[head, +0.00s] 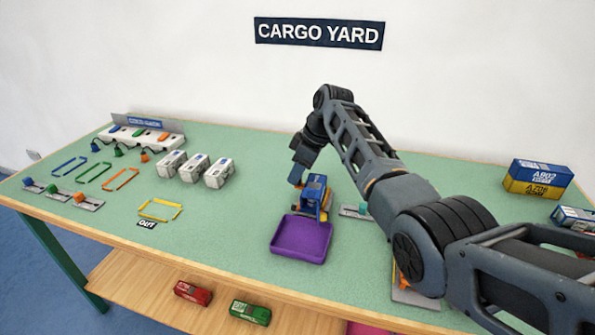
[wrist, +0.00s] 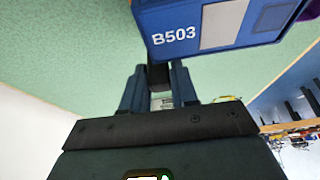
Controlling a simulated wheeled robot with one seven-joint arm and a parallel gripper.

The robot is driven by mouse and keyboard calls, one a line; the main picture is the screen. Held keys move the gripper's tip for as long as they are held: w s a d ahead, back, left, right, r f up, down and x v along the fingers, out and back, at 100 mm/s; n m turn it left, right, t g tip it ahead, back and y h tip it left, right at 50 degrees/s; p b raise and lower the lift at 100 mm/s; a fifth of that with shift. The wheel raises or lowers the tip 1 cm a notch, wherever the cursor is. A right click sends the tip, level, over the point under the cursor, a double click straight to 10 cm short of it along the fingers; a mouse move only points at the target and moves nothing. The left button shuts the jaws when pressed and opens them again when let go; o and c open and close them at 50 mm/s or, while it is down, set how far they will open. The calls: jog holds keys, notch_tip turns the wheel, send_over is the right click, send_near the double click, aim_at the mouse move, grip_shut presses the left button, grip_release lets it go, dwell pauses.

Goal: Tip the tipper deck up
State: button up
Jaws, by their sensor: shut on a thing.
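The tipper (head: 324,213), with yellow-orange parts, stands at the middle of the green table, just behind a purple tray (head: 302,238). A blue container (head: 315,187) sits on it; in the wrist view the container marked B503 (wrist: 200,32) fills the top. I cannot tell the deck's exact tilt, since the container and my arm cover much of it. My gripper (wrist: 159,76) is shut on a dark narrow piece beside the container, seemingly the deck's handle. In the head view, my gripper (head: 295,177) is at the container's left side, partly hidden.
White containers (head: 195,167) stand left of the tipper. A yellow outline (head: 160,210) is marked OUT. A grey plate with a green knob (head: 363,208) is just right of the tipper. Stacked containers (head: 538,179) stand far right.

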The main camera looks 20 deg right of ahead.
jog(key=shift+s+r+p, duration=0.1)
jog(key=shift+r+p, duration=0.05)
jog(key=shift+p, duration=0.25)
grip_shut()
jog(key=shift+s+a+r+t+h+p, duration=0.3)
jog(key=shift+r+t+h+p, duration=0.3)
jog(key=shift+p, duration=0.65)
jog(key=s+a+r+t+h+p, duration=0.1)
jog(key=t+p, duration=0.1)
jog(key=s+a+r+n+t+h+p, duration=0.1)
jog(key=s+t+p, duration=0.1)
jog(key=p, duration=0.1)
jog(key=shift+s+a+r+h, duration=0.1)
jog(key=shift+a+r+h, duration=0.05)
jog(key=shift+r+h, duration=0.25)
jog(key=shift+s+a, duration=0.25)
jog(key=shift+s, duration=0.05)
jog(key=o, duration=0.8)
grip_release()
jog(key=shift+o, duration=0.2)
